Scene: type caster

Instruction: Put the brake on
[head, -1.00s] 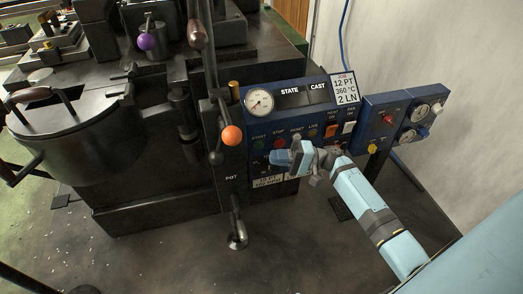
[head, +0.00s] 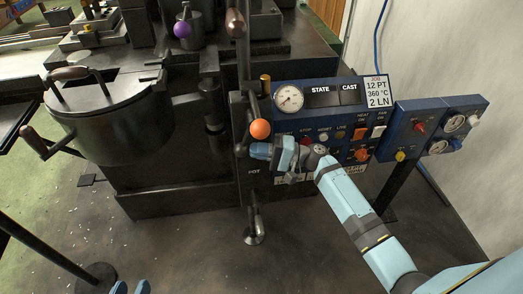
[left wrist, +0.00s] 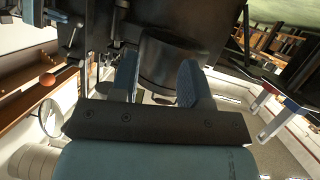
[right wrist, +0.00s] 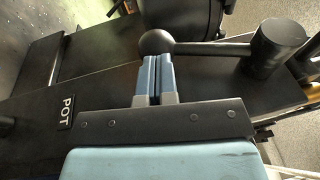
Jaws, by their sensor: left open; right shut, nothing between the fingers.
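No part is readably labelled as the brake. On the machine's upright near the POT label, a lever has an orange ball (head: 260,129). Just below and left of it is a small dark ball knob (head: 240,153); the right wrist view shows a dark ball (right wrist: 157,42) on a short bar running to a round post (right wrist: 277,45). My right gripper (head: 258,151) is shut and empty, its fingertips right at the dark ball; whether they touch it I cannot tell. My left gripper (head: 130,288) is open and empty, low at the bottom edge of the head view.
The blue control panel (head: 322,122) with its gauge and buttons is behind my right forearm. A second gauge box (head: 425,130) stands to its right. The melting pot (head: 105,115) with handles is at left. A purple ball lever (head: 182,29) is at back. Floor in front is open.

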